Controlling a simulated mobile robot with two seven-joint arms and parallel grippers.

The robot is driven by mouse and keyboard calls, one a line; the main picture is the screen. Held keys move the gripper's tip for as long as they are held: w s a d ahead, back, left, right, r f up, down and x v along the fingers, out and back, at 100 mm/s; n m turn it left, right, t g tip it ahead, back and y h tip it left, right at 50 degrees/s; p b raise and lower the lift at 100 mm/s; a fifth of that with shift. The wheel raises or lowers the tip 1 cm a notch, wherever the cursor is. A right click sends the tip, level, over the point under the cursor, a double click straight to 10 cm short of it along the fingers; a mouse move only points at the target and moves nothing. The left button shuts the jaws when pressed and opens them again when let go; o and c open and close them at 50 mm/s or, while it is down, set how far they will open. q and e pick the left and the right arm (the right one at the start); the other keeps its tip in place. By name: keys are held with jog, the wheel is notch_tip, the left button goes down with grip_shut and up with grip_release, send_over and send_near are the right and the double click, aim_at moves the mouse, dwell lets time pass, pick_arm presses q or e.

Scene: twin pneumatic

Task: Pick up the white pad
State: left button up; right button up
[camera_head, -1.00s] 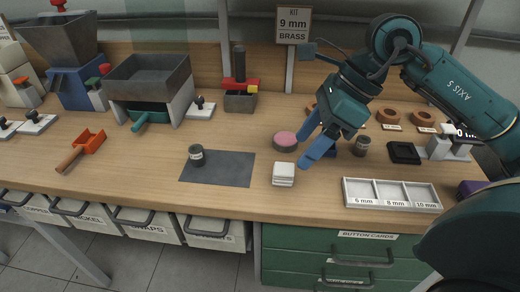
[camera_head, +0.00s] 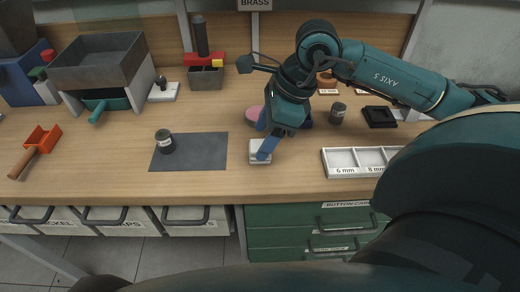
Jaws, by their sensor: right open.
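The white pad (camera_head: 258,158) lies on the wooden bench, right of the dark grey mat (camera_head: 205,165). My right gripper (camera_head: 268,140) points down over it with blue fingers. One finger reaches down in front of the pad and partly covers it; I cannot tell whether it touches. The other finger is mostly hidden behind the gripper body. The jaws are open. A pink pad (camera_head: 254,114) sits just behind, partly hidden by the gripper. My left gripper does not show.
Another jar (camera_head: 338,114) stands right of the gripper. A white sorting tray (camera_head: 340,171) lies near the front edge at right. An orange scoop (camera_head: 36,149) lies at far left. Bare bench lies between pad and tray.

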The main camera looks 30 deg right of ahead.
jog(key=x, duration=0.3)
jog(key=shift+s+f, duration=0.1)
jog(key=shift+f, duration=0.15)
jog(key=shift+d, duration=0.1)
jog(key=c, duration=1.1)
